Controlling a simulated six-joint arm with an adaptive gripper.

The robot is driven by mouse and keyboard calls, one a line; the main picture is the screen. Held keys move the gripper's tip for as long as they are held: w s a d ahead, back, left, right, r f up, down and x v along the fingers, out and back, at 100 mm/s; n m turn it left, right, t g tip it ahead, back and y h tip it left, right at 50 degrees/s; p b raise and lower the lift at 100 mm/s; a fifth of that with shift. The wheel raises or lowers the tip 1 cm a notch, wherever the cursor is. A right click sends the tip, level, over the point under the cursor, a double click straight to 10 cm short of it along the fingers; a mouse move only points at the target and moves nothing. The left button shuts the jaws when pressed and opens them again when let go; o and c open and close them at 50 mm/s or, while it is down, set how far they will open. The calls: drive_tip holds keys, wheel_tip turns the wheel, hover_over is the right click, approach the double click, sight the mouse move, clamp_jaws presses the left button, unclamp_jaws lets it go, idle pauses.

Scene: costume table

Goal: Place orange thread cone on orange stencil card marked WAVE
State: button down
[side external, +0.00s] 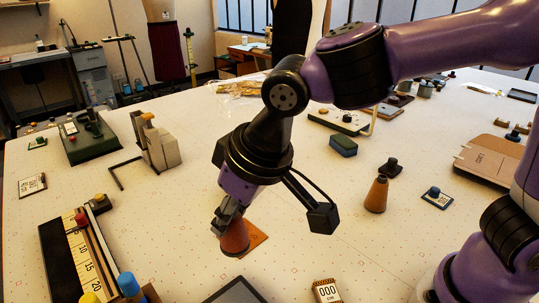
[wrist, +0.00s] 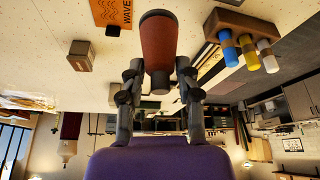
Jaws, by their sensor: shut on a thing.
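My gripper (side external: 230,215) is shut on a reddish-orange cone (side external: 235,238), which points wide end down in the side view. The cone also shows between my fingers in the wrist view (wrist: 158,45). The orange stencil card (side external: 259,236) lies on the table just behind and right of the cone, which hides part of it. In the wrist view the card (wrist: 112,13) reads WAVE and lies left of the cone, apart from it in the picture. I cannot tell the gap between the cone's base and the table.
Another orange-brown cone (side external: 376,196) with a dark top stands to the right. A board with numbers (side external: 75,260) and blue and yellow pegs are at the front left. A card reading 000 (side external: 326,291) is at the front. The table between card and second cone looks clear.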

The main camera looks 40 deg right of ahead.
drive_tip(key=shift+w+d+f, duration=1.2)
drive_tip(key=shift+w+f, duration=0.25)
drive_tip(key=shift+f, duration=0.35)
drive_tip(key=shift+w+d+f, duration=1.15)
drive_tip(key=shift+w+f, duration=0.25)
drive_tip(key=shift+f, duration=0.35)
drive_tip(key=shift+w+d+f, duration=1.2)
drive_tip(key=shift+w+f, duration=0.25)
drive_tip(key=shift+f, duration=0.35)
drive_tip(key=shift+f, duration=0.15)
drive_tip(key=c, duration=0.5)
unclamp_jaws()
drive_tip(key=shift+c, duration=0.2)
